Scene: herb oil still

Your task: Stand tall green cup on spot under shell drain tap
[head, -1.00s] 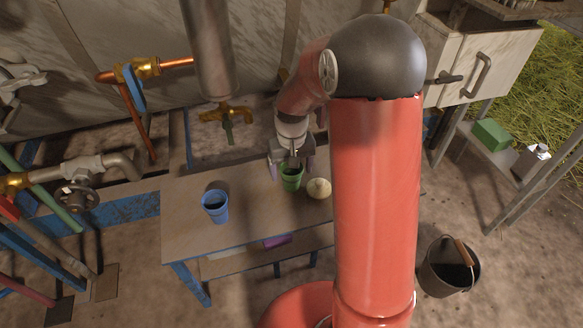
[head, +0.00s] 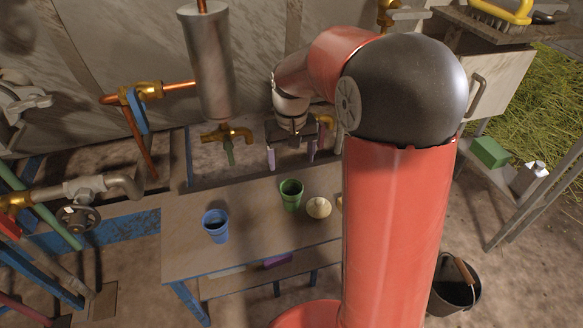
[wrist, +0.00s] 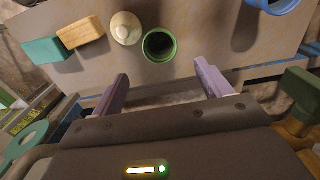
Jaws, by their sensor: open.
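The green cup (head: 291,195) stands upright on the work table, right of the blue cup (head: 215,226). In the wrist view the green cup (wrist: 160,45) shows its open mouth, just beyond and between my fingertips. My gripper (head: 291,155) is open and empty, above and behind the cup, apart from it. Its two pale purple fingers spread wide in the wrist view (wrist: 161,76). A brass tap (head: 228,137) with a green lever hangs under the upright steel cylinder (head: 207,65), left of my gripper. No marked spot under this tap can be made out.
A round cream object (head: 318,208) sits close right of the green cup. A wooden block (wrist: 81,32) and a teal block (wrist: 44,50) lie beyond it. Another brass tap (head: 326,121) is beside my gripper. Table between the two cups is clear.

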